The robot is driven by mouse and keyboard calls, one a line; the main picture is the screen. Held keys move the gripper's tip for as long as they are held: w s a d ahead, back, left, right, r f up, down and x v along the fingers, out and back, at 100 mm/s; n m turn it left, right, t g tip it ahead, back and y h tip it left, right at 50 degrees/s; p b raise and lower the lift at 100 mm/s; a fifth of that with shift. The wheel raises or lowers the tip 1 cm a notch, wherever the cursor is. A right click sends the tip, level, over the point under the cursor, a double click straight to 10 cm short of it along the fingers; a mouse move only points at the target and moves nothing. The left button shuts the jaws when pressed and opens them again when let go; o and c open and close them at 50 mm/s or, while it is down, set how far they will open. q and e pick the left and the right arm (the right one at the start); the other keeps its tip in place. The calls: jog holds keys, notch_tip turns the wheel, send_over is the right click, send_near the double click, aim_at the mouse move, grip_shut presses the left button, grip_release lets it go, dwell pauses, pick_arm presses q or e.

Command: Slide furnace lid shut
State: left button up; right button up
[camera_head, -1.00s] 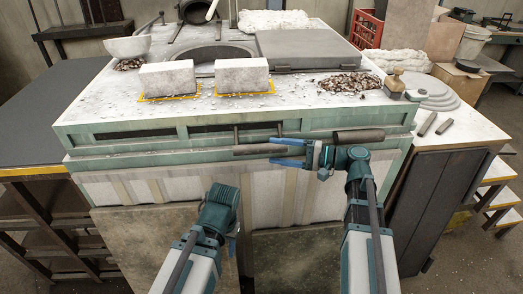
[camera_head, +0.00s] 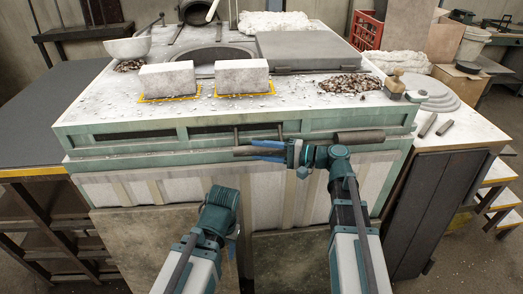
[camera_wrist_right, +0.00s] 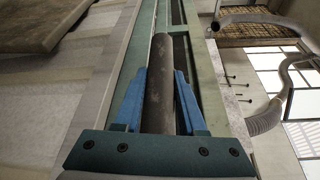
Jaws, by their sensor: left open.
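The furnace lid (camera_head: 315,50) is a flat grey slab on the furnace top, right of the dark round opening (camera_head: 205,55), which lies uncovered. A dark round bar (camera_head: 362,137) runs along the furnace's front edge. My right gripper (camera_head: 262,151) is at the left part of this bar, with its blue fingers pointing left. In the right wrist view the bar (camera_wrist_right: 160,85) lies lengthwise between the two blue fingers, with a gap beside the right finger; the gripper looks open around it. My left gripper (camera_head: 232,238) is open and empty, low before the furnace front; its fingers are mostly hidden.
Two white blocks (camera_head: 166,79) (camera_head: 241,76) stand on yellow-marked spots near the front of the furnace top. A heap of scrap (camera_head: 350,84) lies right of them, a pale bowl (camera_head: 127,47) at the left. A side table (camera_head: 460,130) adjoins on the right.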

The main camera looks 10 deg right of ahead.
grip_shut()
dwell(1.0)
